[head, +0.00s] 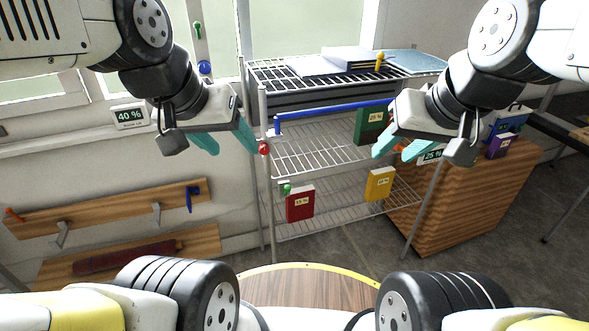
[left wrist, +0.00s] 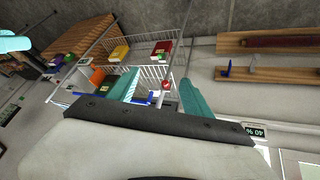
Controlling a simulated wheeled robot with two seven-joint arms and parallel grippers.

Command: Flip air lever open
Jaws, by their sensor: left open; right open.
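No part is plainly marked as the air lever. Candidates in the head view are a red ball knob (head: 264,149) on the front post of the wire rack, a green knob (head: 287,188) below it, and a green window handle (head: 198,30) above a blue knob (head: 205,68). My left gripper (head: 228,141) is open and empty, just left of the red knob. In the left wrist view the red knob (left wrist: 165,85) appears between the open fingers, apparently beyond them. My right gripper (head: 398,151) is open and empty before the rack's right side.
The wire rack (head: 315,150) holds a green box (head: 371,125), a red box (head: 300,204) and a yellow box (head: 379,184). A blue bar (head: 330,117) crosses its front. A wooden cabinet (head: 470,205) stands right. Wall boards with hooks (head: 110,212) are left. A round table (head: 305,285) is in front.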

